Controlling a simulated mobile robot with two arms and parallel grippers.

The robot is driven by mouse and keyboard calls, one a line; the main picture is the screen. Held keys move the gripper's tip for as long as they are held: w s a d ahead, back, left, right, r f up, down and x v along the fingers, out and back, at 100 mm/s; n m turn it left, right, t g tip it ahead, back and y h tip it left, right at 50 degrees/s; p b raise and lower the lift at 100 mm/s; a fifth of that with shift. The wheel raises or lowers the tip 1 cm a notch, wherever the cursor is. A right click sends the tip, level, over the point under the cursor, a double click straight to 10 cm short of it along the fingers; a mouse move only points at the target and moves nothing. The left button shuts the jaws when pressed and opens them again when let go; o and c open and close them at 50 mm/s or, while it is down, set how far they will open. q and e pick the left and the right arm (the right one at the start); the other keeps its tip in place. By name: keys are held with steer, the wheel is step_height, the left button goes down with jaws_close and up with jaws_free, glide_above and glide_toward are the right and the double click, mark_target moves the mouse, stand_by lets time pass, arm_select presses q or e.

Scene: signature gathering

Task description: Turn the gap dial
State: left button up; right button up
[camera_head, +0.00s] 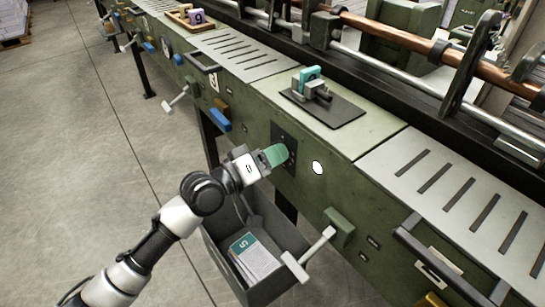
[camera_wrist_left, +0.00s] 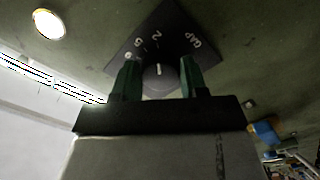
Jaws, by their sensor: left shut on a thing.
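The gap dial (camera_wrist_left: 158,72) is a dark round knob with a white mark, on a dark square plate (camera_wrist_left: 172,22) printed with GAP and numerals. In the left wrist view the mark points roughly up the picture. My left gripper (camera_wrist_left: 158,80) has its two green fingers on either side of the knob, shut on it. In the head view the left gripper (camera_head: 277,155) reaches the plate (camera_head: 285,138) on the green machine front and hides the knob. My right gripper is not in view.
An open grey drawer (camera_head: 213,238) with a teal-topped stack of sheets (camera_head: 252,258) lies below my left arm. A T-shaped handle (camera_head: 310,255) juts out to its right. A round white light (camera_head: 318,168) sits right of the dial. The floor at left is clear.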

arm_select(q)
steer(key=shift+f, duration=0.1)
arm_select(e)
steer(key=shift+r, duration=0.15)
arm_select(q)
steer(key=o, duration=0.9)
steer(key=shift+a, duration=0.1)
steer(key=v, duration=1)
steer(key=shift+s+a+b, duration=0.25)
steer(key=shift+s+b, duration=0.05)
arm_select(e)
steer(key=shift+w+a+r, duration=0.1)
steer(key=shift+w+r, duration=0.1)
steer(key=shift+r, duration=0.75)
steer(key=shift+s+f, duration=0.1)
